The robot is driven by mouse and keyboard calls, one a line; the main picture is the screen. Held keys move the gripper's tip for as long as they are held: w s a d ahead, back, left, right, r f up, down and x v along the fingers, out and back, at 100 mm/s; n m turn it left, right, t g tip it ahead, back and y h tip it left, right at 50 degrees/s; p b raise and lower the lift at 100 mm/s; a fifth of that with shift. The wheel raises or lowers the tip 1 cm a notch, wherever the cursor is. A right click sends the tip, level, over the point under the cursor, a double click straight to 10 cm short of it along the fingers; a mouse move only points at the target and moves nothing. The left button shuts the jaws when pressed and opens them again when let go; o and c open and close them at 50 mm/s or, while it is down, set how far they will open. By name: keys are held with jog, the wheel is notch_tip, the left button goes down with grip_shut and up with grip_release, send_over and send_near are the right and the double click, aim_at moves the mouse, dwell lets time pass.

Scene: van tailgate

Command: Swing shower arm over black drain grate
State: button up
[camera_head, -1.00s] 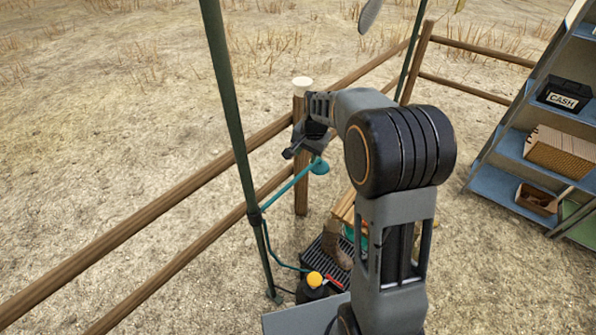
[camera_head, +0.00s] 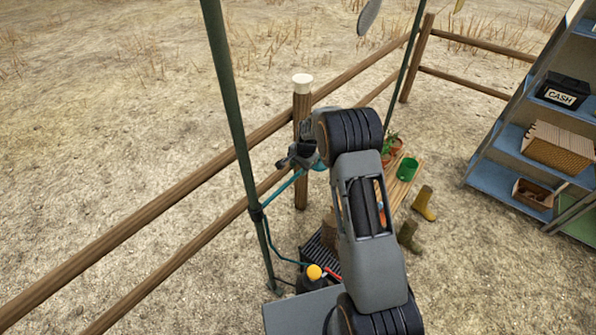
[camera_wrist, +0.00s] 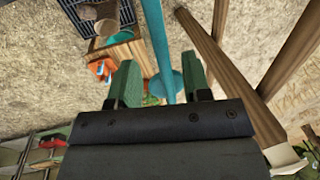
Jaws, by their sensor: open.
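The teal shower arm (camera_head: 283,188) reaches out from a green pole, ending in a round teal shower head (camera_head: 320,165) partly hidden by my arm. The black drain grate (camera_head: 318,254) lies on the ground below, partly covered by my arm; it also shows in the wrist view (camera_wrist: 88,8). My gripper (camera_head: 291,160) is open by the shower arm's outer end. In the wrist view, the shower arm (camera_wrist: 158,45) runs between the two spread green fingers of my gripper (camera_wrist: 161,82), with the shower head (camera_wrist: 182,82) near the right finger. Contact cannot be told.
The green pole (camera_head: 238,130) stands left of my arm. A rail fence with a white-topped post (camera_head: 302,100) runs behind the gripper. A wooden bench (camera_head: 402,182) with plants, boots (camera_head: 425,203) and a blue shelf (camera_head: 510,150) are to the right. A yellow-capped container (camera_head: 314,272) stands near the grate.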

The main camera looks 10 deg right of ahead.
aim_at(298, 174)
jog(key=shift+w+a+f, duration=0.1)
jog(key=shift+w+f, duration=0.05)
jog(key=shift+f, duration=0.8)
jog(key=shift+w+a+f, duration=0.1)
jog(key=shift+w+f, duration=0.05)
jog(key=shift+f, duration=0.75)
jog(key=shift+c, duration=0.3)
grip_shut()
